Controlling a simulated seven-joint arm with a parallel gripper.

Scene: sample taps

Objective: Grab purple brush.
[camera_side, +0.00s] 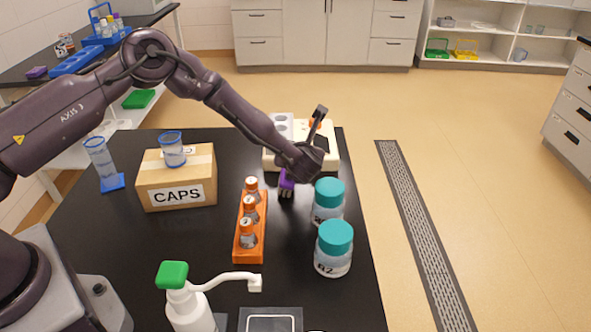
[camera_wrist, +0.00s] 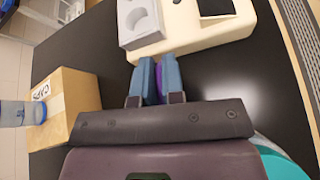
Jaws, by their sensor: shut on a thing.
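The purple brush (camera_side: 286,181) is at my gripper, near the far middle of the black table. In the side view its purple part shows just below the end of my arm, with pale bits under it. In the wrist view a strip of the purple brush (camera_wrist: 159,82) shows between the two blue-grey fingers. My gripper (camera_wrist: 159,62) is shut on the brush. In the side view my wrist hides most of the fingers. I cannot tell whether the brush touches the table.
An orange rack (camera_side: 249,255) with several small bottles stands left of the brush. Teal-lidded jars (camera_side: 333,262) stand to the right. The CAPS box (camera_side: 177,180) is at the left. A cream device (camera_side: 327,159) stands behind. A pump bottle (camera_side: 188,305) is in front.

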